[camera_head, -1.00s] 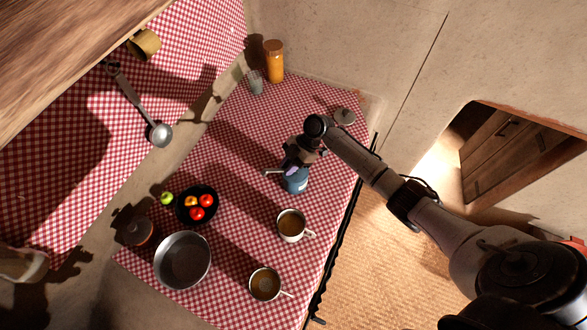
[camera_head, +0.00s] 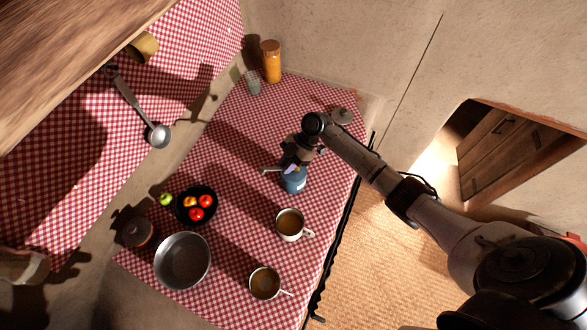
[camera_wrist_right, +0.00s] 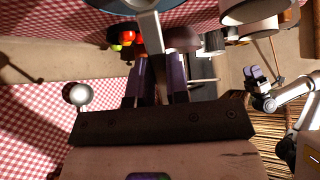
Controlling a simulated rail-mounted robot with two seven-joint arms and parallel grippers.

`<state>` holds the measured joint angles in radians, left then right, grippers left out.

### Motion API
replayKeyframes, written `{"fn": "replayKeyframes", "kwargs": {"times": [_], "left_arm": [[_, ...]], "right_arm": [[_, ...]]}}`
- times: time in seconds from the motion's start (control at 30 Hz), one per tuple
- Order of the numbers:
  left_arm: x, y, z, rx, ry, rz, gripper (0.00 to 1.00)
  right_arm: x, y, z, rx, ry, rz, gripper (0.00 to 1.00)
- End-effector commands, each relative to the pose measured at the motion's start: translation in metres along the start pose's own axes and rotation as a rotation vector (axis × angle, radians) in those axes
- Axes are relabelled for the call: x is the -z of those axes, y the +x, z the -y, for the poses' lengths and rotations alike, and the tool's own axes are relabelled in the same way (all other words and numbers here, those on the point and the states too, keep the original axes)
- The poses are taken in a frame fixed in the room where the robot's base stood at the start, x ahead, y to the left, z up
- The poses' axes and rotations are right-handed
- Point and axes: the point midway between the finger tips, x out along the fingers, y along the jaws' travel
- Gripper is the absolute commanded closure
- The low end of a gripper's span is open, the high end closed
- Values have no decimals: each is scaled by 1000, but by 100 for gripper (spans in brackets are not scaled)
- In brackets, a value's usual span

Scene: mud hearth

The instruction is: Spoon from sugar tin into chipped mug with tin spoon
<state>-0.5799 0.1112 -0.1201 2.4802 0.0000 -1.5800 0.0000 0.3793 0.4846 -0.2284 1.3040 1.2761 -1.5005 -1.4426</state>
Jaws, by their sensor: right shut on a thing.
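The blue tin (camera_head: 294,184), which I take for the sugar tin, stands on the checked cloth. My right gripper (camera_head: 291,167) is over it, shut on the tin spoon (camera_head: 271,170). In the right wrist view the spoon's grey handle (camera_wrist_right: 152,40) runs from between the fingers (camera_wrist_right: 160,88) across the tin's blue rim (camera_wrist_right: 120,8). The spoon's bowl and the tin's inside are hidden. Two pale mugs (camera_head: 290,226) (camera_head: 265,284) with brown insides stand nearer the front; I cannot tell which is chipped. My left gripper (camera_wrist_right: 256,76) shows small in the wrist view, its opening unclear.
A dark bowl of fruit (camera_head: 184,212), a metal bowl (camera_head: 183,262) and a lidded brown pot (camera_head: 138,232) stand left of the mugs. An orange jar (camera_head: 271,62) and a glass (camera_head: 253,84) are at the back.

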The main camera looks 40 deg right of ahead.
Motion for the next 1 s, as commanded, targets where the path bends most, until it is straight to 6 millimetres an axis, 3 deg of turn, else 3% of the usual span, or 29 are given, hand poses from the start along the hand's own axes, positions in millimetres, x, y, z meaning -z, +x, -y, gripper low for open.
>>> {"fn": "replayKeyframes", "kwargs": {"times": [0.5, 1.0], "left_arm": [[8, -26, 4, 8, 11, 2, 57], [8, -26, 4, 8, 10, 2, 57]], "right_arm": [[24, -27, 0, 0, -1, 1, 100], [25, -27, 0, 0, 0, 0, 100]]}}
